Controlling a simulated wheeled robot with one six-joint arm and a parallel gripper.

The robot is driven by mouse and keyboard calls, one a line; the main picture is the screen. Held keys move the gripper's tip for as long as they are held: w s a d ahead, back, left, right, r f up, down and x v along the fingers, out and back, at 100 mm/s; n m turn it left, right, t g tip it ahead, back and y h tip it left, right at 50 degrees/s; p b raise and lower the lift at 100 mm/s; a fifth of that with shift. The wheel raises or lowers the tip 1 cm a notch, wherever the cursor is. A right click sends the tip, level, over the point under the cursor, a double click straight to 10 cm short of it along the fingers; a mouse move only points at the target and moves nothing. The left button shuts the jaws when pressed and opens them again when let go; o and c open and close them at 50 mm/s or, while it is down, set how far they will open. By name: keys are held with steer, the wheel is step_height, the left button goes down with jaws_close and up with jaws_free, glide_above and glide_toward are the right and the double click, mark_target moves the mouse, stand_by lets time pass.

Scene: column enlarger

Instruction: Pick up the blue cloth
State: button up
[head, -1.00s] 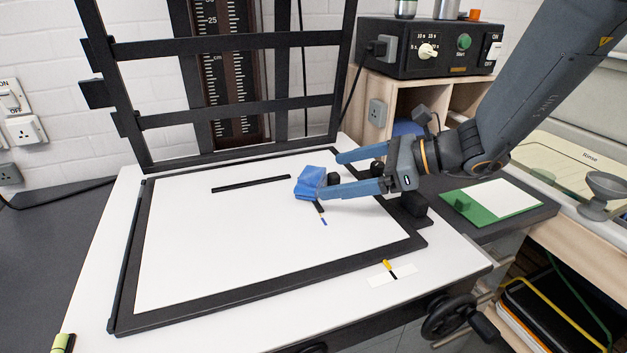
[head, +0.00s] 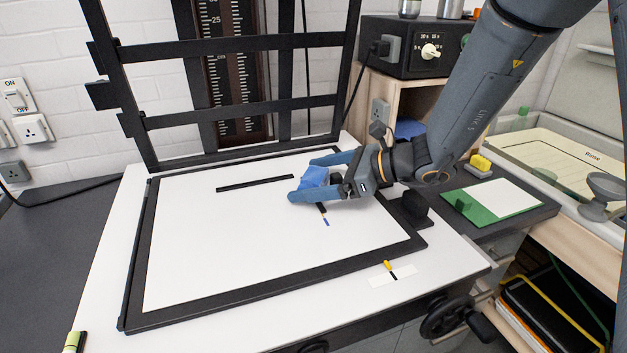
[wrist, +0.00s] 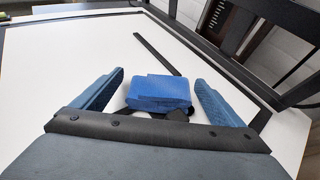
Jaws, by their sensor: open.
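The blue cloth (head: 314,177) is a small folded bundle on the white baseboard (head: 220,240) of the enlarger. It also shows in the wrist view (wrist: 158,92), with dark rounded pieces partly hidden beneath or behind its near edge. My gripper (head: 300,176) is open, and its two blue fingers lie on either side of the cloth. In the wrist view a gap shows between the cloth and each finger, so I see no contact on the sides.
A black strip (head: 255,184) lies on the board to the left of the cloth. A small dark, blue-tipped item (head: 323,214) lies just in front. The black hinged frame (head: 230,120) stands upright behind. The board's front left is clear.

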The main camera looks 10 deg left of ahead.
mark_target(314, 174)
steer(key=c, duration=1.2)
step_height(314, 174, up, 9)
steer(key=shift+r+b, duration=0.15)
steer(key=shift+b, duration=0.65)
steer(key=shift+c, duration=0.2)
steer(key=shift+r, duration=0.35)
steer(key=shift+s, duration=0.1)
